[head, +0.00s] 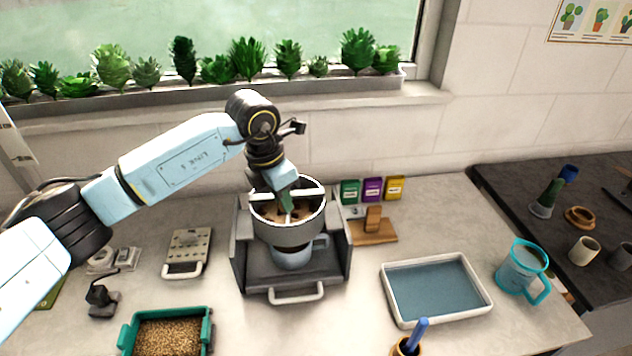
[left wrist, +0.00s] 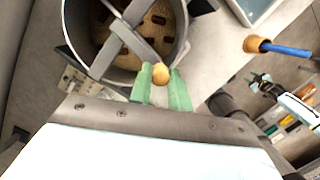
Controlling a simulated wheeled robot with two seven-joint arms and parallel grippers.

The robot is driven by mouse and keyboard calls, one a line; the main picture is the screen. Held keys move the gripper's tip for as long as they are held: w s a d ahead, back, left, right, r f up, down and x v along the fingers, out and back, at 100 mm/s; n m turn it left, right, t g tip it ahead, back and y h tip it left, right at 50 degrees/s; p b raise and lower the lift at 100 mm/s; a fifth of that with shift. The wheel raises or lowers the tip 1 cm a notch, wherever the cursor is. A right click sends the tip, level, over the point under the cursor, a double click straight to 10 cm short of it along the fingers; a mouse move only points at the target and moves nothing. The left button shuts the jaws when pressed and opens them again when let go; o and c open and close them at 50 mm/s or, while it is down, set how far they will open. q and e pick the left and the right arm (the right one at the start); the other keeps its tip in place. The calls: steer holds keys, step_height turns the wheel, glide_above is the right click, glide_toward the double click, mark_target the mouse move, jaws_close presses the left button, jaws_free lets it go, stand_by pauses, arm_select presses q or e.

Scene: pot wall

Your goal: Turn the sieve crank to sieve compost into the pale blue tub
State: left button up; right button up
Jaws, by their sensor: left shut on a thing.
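The grey round sieve (head: 292,231) sits in a grey stand (head: 275,272), with brown compost and dark lumps inside. A pale crossbar crank (left wrist: 134,43) spans its top, with a round wooden knob (left wrist: 160,74) in the left wrist view. My left gripper (head: 288,207) reaches down over the sieve. Its green fingers (left wrist: 165,84) are shut on the knob, near the rim in the left wrist view. The pale blue tub (head: 293,258) stands under the sieve, its upper part hidden.
A green crate of grain (head: 207,325) is at front left. A white-rimmed tray (head: 487,308) and a turquoise jug (head: 518,270) stand to the right. A blue-handled tool (head: 419,332) is at the front edge. Seed packets (head: 372,189) and a wooden block are behind.

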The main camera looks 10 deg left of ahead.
arm_select(q)
steer(key=shift+d+n, duration=0.4)
steer(key=shift+n, duration=0.1)
steer(key=shift+w+d+n+y, duration=0.25)
steer(key=shift+d+n, duration=0.35)
steer(key=shift+n, duration=0.45)
steer(key=shift+w+d+n+y, duration=0.2)
steer(key=shift+d+n, duration=0.35)
steer(key=shift+n, duration=0.5)
steer(key=shift+w, duration=0.1)
steer(key=w+d+n, duration=0.1)
steer(key=n, duration=0.1)
steer(key=n+b, duration=0.1)
steer(key=n, duration=0.1)
steer(key=shift+w+d+t+y, duration=0.3)
steer(key=shift+w+d+y, duration=0.05)
steer(key=shift+d, duration=0.05)
